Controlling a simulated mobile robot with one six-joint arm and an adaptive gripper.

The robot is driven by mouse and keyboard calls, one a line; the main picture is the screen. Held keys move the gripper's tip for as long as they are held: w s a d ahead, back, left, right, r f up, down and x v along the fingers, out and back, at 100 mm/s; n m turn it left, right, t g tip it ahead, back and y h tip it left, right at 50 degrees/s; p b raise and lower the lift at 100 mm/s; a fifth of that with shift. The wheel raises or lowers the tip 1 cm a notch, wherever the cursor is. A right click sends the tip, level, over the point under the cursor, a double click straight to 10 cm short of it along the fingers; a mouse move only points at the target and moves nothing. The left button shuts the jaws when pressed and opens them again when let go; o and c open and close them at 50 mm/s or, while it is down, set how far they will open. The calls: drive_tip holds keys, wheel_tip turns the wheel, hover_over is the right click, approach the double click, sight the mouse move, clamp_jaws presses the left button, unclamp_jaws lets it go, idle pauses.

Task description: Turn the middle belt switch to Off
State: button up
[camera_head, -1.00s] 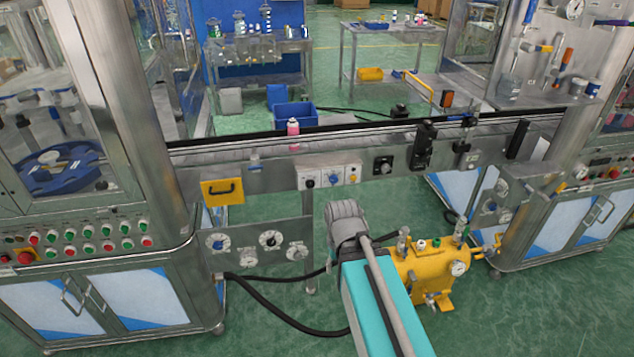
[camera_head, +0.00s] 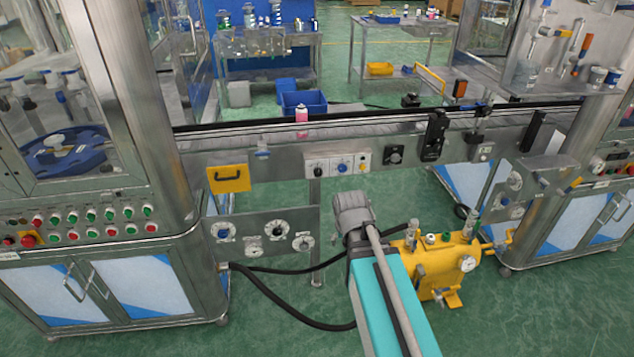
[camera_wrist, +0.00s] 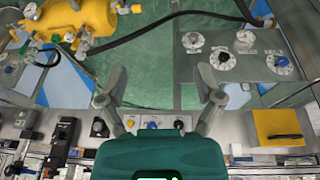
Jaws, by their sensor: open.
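In the wrist view, the same panel's blue knob (camera_wrist: 152,125) shows low, between my fingers and just above the gripper body. The knobs' exact turn positions are too small to read. My gripper (camera_wrist: 162,90) is open and empty, its fingers spread wide, apart from the panel. In the head view my arm reaches toward the rail from below, and the fingers are hidden.
A separate black knob (camera_head: 393,155) sits right of the panel. A yellow handled plate (camera_head: 229,178) is to its left. A dial plate (camera_head: 262,236) hangs below the rail. A yellow tank unit (camera_head: 440,262) stands right of my arm. A pink can (camera_head: 302,117) stands on the belt.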

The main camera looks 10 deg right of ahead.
drive_tip(key=w+d+f+t+h+b, duration=0.1)
drive_tip(key=w+f+t+b, duration=0.3)
drive_tip(key=w, duration=0.3)
drive_tip(key=w+f+t+b, duration=0.1)
drive_tip(key=w+t+b, duration=0.2)
drive_tip(key=w+b, duration=0.35)
drive_tip(key=t+y+b, duration=0.2)
drive_tip(key=t+b, duration=0.6)
drive_tip(key=b, duration=0.2)
approach(319, 173)
drive_tip(key=s, duration=0.4)
drive_tip(key=shift+a+n, duration=0.2)
drive_tip(key=shift+n, duration=0.2)
drive_tip(key=shift+w, duration=0.15)
drive_tip(key=shift+w+d, duration=0.1)
drive_tip(key=shift+w, duration=6.7)
